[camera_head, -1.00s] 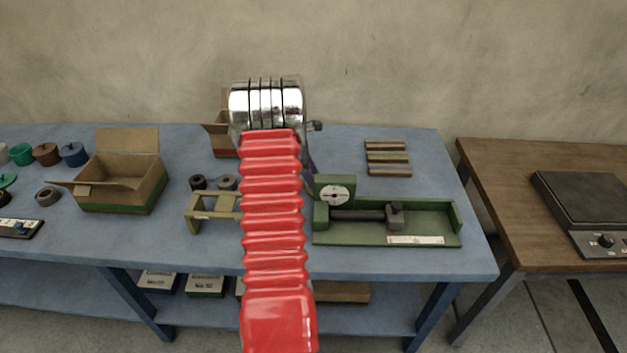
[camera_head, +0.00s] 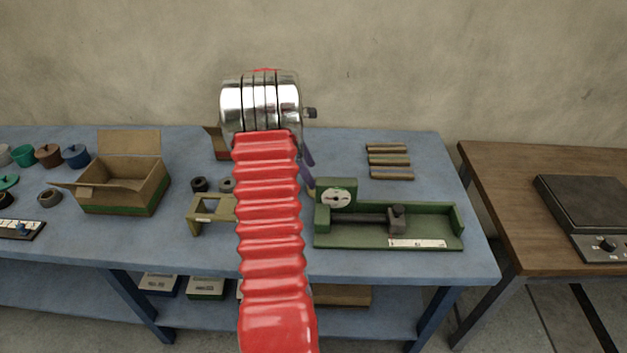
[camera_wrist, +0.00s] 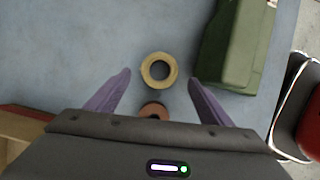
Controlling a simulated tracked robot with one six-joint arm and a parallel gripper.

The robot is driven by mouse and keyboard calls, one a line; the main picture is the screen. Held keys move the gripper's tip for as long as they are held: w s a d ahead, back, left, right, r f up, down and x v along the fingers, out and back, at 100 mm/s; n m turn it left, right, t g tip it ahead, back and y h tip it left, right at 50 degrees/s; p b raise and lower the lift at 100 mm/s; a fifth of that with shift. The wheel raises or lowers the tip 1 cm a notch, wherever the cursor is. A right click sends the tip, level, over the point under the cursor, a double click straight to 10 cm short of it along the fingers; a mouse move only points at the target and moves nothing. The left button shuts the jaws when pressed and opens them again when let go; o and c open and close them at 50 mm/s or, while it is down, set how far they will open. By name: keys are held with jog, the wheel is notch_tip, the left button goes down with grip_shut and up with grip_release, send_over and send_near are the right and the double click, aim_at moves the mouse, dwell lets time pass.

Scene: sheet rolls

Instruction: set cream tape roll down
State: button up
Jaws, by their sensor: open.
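The cream tape roll (camera_wrist: 159,70) lies flat on the blue bench top in the wrist view, its round hole facing up. My gripper (camera_wrist: 160,78) is open above it, with one purple finger on each side and a gap between each finger and the roll. A brown roll (camera_wrist: 153,109) lies just below the cream roll in the picture, partly hidden by my gripper body.
The green winding fixture (camera_head: 388,228) stands close to the right of the cream roll; its edge also shows in the wrist view (camera_wrist: 232,45). An open carton (camera_head: 120,190) and several rolls stand at left. Short bars (camera_head: 390,160) lie at the back right.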

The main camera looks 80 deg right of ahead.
jog(key=v, duration=0.6)
jog(key=shift+w+r, duration=0.2)
jog(key=shift+r, duration=0.1)
dwell(0.4)
jog(key=w+a+r+t+h, duration=0.15)
jog(key=w+a+r, duration=0.35)
jog(key=a, duration=0.5)
jog(key=w+a+r+m+t, duration=0.15)
jog(key=w+a+r, duration=0.25)
jog(key=w+a, duration=0.5)
jog(key=w+a+r+t, duration=0.2)
jog(key=w+a+r, duration=0.25)
jog(key=a, duration=0.65)
jog(key=s+a+m+t+y, duration=0.1)
jog(key=s+a, duration=0.3)
jog(key=a, duration=1.2)
jog(key=s+a+m+t+y, duration=0.1)
jog(key=s+a+t+y, duration=0.1)
jog(key=a, duration=1.4)
jog(key=shift+s+f+t, duration=0.45)
jog(key=shift+s+t, duration=0.45)
